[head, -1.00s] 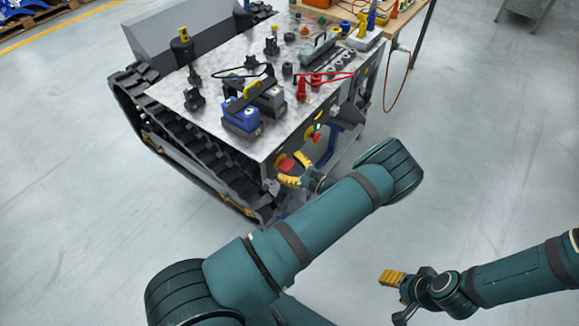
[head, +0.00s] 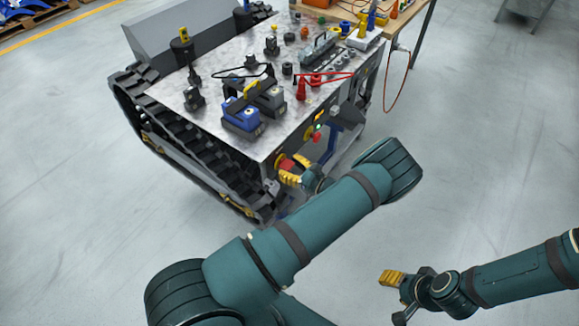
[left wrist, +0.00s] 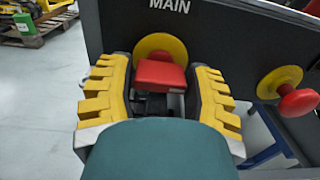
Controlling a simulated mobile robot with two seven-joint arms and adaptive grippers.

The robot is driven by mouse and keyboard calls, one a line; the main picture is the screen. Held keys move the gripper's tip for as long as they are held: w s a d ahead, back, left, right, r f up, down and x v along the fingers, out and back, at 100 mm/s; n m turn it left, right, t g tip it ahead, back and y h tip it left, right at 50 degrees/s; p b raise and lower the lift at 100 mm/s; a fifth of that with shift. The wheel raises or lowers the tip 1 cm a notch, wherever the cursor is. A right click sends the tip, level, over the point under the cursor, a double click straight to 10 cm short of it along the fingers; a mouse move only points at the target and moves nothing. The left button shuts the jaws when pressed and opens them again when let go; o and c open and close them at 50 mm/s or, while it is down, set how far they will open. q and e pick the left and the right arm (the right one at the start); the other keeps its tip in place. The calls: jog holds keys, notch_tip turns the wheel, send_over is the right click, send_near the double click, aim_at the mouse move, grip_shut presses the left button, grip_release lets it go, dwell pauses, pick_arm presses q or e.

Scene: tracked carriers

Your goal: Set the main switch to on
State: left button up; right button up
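The main switch is a red handle (left wrist: 161,76) on a yellow disc (left wrist: 160,46), under the label "MAIN" on the carrier's dark end panel. In the head view its red handle (head: 286,164) shows at the carrier's near corner. My left gripper (left wrist: 159,85) has its yellow fingers on both sides of the handle, drawn in close against its sides. In the head view the left gripper (head: 295,170) is partly hidden by my arm. My right gripper (head: 393,297) is empty, its fingers apart, over the floor at the lower right.
A red mushroom button (left wrist: 298,101) on a yellow disc sits right of the switch. The carrier's top (head: 222,118) bears blue and grey battery blocks (head: 240,115), cables and fittings. A wooden table (head: 408,20) stands behind.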

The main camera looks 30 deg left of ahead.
pick_arm(q)
jog(key=o, duration=0.3)
jog(key=shift+d, duration=0.1)
jog(key=d, duration=1.1)
jog(key=shift+s+d, duration=0.35)
jog(key=shift+s, duration=0.1)
